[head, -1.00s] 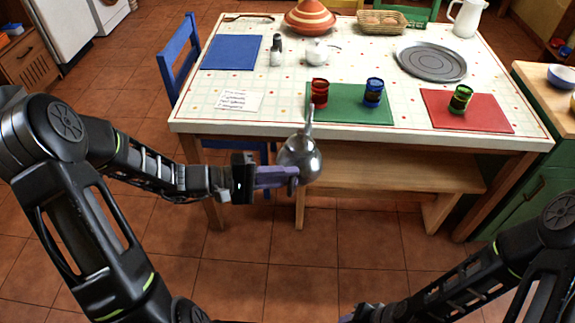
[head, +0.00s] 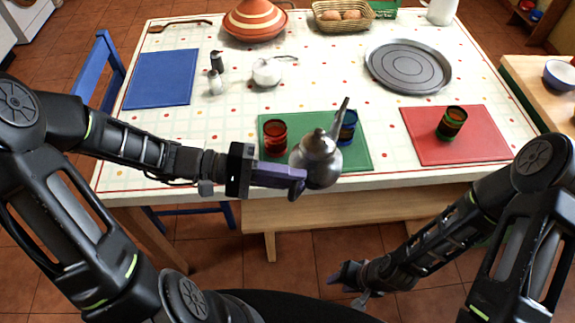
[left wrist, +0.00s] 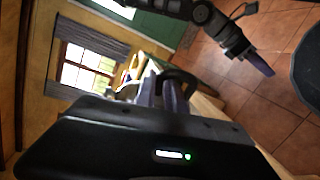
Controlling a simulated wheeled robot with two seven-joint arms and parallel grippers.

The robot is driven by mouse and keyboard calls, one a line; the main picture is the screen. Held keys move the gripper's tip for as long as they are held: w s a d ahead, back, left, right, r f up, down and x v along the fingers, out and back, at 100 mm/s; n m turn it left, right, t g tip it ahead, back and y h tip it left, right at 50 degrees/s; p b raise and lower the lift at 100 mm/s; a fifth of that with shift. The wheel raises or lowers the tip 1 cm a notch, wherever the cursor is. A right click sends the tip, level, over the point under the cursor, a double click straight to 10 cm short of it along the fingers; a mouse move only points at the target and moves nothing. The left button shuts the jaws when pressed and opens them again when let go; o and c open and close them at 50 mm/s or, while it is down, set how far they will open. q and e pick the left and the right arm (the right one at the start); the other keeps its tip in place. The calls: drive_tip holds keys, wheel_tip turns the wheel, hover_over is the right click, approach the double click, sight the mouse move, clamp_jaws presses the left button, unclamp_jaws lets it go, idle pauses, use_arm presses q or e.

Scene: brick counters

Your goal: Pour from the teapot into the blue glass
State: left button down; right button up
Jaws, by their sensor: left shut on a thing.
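The silver teapot (head: 318,160) is held by my left gripper (head: 298,180), which is shut on it. It hangs at the table's front edge, its spout pointing up and to the right. The blue glass (head: 347,127) stands on the green mat (head: 300,124), partly hidden behind the teapot and spout. The red glass (head: 275,137) stands on the same mat, to the left. In the left wrist view the gripper's fingers (left wrist: 170,95) show beyond the dark housing, around a dark curved part. My right gripper (head: 350,282) is low in front of the table; its fingers look spread, with nothing between them.
A green glass (head: 451,122) stands on the red mat (head: 485,140) at right. Behind are a round grey tray (head: 408,67), a white sugar bowl (head: 267,72), shakers (head: 215,80), a striped tagine (head: 254,22) and a bread basket (head: 343,22). A blue mat (head: 160,78) lies at left.

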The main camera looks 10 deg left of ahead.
use_arm(q)
drive_tip(key=shift+s+d+r, duration=0.1)
drive_tip(key=shift+s+r, duration=0.05)
drive_tip(key=shift+s, duration=0.05)
idle(0.3)
wheel_tip(320, 180, up, 3)
drive_tip(key=p, duration=0.3)
drive_tip(key=n+g+p, duration=0.1)
drive_tip(key=p, duration=0.1)
drive_tip(key=shift+s+f+n+y+p, duration=0.1)
drive_tip(key=shift+f+n+y+p, duration=0.1)
drive_tip(key=shift+n+y+p, duration=0.15)
